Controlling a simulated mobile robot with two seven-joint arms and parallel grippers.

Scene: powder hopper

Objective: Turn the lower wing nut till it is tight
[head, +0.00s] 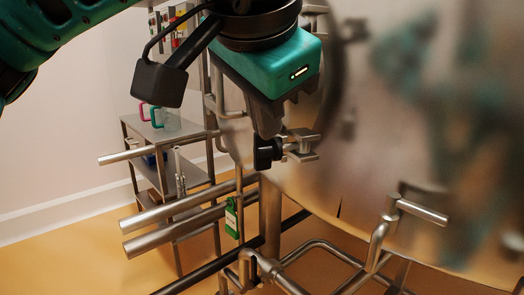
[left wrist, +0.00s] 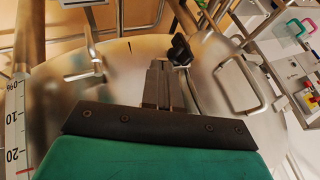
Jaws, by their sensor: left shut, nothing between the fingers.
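A black wing nut (head: 266,153) sits on a metal clamp (head: 301,146) at the left edge of the big steel hopper (head: 350,165) in the head view. It also shows in the left wrist view (left wrist: 180,50), just beyond my fingertips and slightly right of them. No second wing nut shows clearly, so I cannot tell upper from lower by comparison. My left gripper (head: 268,128) points down, right above the wing nut, and is shut and empty. In the left wrist view its closed fingers (left wrist: 158,80) appear apart from the nut. My right gripper is not in view.
A shelf cart (head: 165,165) with mugs stands behind. A handle (head: 400,213) sits on the hopper's lower right. A bent handle (left wrist: 240,90) stands right of my fingers in the wrist view.

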